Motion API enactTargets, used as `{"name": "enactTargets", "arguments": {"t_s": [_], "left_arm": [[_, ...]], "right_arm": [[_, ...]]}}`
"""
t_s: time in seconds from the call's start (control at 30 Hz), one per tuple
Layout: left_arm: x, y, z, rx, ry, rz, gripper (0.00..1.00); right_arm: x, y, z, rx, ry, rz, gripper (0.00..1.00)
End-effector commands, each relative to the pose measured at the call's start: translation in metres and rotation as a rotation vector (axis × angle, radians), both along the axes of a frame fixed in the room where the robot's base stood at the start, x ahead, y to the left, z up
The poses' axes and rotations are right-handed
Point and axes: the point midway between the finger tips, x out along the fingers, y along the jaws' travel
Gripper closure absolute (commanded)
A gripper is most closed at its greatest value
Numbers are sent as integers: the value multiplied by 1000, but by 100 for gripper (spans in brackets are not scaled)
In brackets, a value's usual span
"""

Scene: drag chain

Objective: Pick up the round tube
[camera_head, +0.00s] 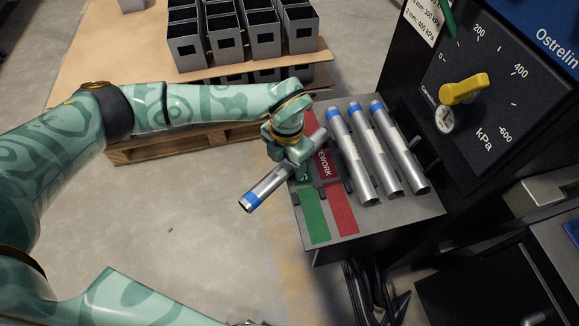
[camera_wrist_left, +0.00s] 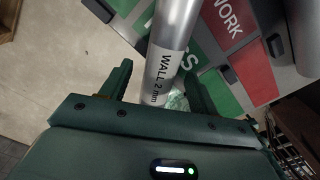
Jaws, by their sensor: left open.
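A round metal tube (camera_head: 268,184) with a blue band at its near end lies tilted at the left edge of the grey bench, that end reaching out past the edge. My left gripper (camera_head: 296,164) is at the tube's middle and hides part of it. In the left wrist view the tube (camera_wrist_left: 174,35), labelled "WALL 2 mm", runs between the two spread fingers of my left gripper (camera_wrist_left: 158,70). The fingers look open, and I cannot tell whether either touches the tube. My right gripper is not in view.
Three similar tubes (camera_head: 375,150) lie side by side on the bench (camera_head: 400,212), right of the gripper. Green (camera_head: 314,216) and red (camera_head: 342,209) pads mark its front. A pressure panel (camera_head: 505,95) with a yellow lever stands right. Square metal boxes (camera_head: 187,48) stand on a pallet behind.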

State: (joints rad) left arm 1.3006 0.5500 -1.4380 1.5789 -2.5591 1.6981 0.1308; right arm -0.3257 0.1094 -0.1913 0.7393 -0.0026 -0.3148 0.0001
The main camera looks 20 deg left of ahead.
Motion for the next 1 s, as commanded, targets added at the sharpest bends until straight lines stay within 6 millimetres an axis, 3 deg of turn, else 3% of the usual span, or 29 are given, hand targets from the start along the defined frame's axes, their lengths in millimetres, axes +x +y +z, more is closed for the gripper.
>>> {"name": "enactTargets", "arguments": {"t_s": [0.03, 0.1, 0.33, 0.5, 0.57, 0.83, 1.0], "left_arm": [[0, 0, -10, -1, 4, 1, 39], [0, 0, -13, 0, 0, 1, 39], [1, 0, -11, -1, -4, 1, 39], [1, 0, -11, 0, -3, 1, 86], [1, 0, -11, 0, -3, 1, 100], [1, 0, -9, -1, -5, 1, 100], [2, 0, 6, -2, -7, 0, 100]], "right_arm": [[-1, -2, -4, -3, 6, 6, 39], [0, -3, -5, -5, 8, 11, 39], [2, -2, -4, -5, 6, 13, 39], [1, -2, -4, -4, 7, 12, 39], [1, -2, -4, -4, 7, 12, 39], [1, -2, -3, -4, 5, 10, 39], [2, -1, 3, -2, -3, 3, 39]]}}
